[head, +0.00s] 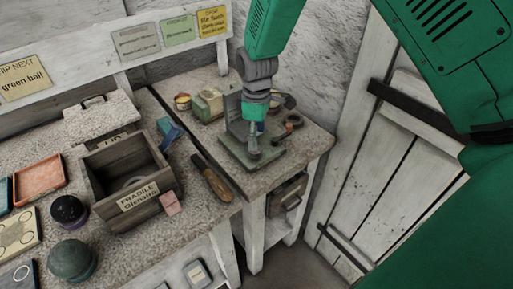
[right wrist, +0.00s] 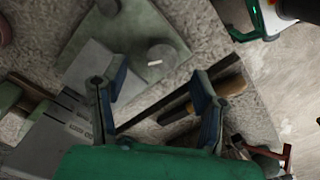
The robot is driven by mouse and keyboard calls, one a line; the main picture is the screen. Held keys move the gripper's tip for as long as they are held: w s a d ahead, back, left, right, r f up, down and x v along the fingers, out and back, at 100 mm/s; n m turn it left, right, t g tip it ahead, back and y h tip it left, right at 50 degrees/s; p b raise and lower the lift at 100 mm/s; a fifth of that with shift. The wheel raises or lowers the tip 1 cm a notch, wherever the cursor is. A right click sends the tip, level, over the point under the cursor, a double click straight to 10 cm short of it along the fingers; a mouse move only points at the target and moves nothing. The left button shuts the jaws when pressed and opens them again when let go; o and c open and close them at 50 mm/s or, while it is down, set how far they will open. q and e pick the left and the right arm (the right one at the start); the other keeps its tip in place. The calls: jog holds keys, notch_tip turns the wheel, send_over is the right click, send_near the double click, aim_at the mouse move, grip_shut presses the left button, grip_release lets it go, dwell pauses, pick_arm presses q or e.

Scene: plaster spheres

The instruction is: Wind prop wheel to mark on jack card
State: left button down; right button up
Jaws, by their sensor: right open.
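My right gripper (head: 254,133) points down over a grey-green base plate (head: 236,157) on the bench's right part. A grey upright block (head: 234,112) stands on this plate behind the gripper. A small grey round knob (head: 254,152), perhaps the prop wheel, sits just below the fingertips. In the right wrist view the knob (right wrist: 160,58) bears a short white mark and lies beyond the gap between my open blue fingertips (right wrist: 160,95); nothing is between them. A yellow card (head: 212,21) hangs on the back board; its small text is unreadable, and I cannot tell which card is the jack card. My left gripper is not in view.
A wooden-handled tool (head: 212,180) lies left of the plate. A small red-and-dark object (head: 292,122) is close on its right. A wooden crate (head: 128,180), a pink block (head: 170,203) and dark spheres (head: 72,260) stand farther left. Small tins (head: 182,101) are behind.

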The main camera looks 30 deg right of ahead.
aim_at(255, 153)
jog(key=f, duration=0.2)
jog(key=a+f, duration=0.1)
jog(key=f, duration=0.1)
jog(key=shift+f, duration=0.4)
jog(key=shift+d+f, duration=0.1)
jog(key=shift+f, duration=0.05)
jog(key=shift+d+f, duration=0.15)
jog(key=shift+d, duration=0.15)
jog(key=c, duration=1.1)
jog(key=shift+a, duration=0.15)
jog(key=shift+c, duration=0.2)
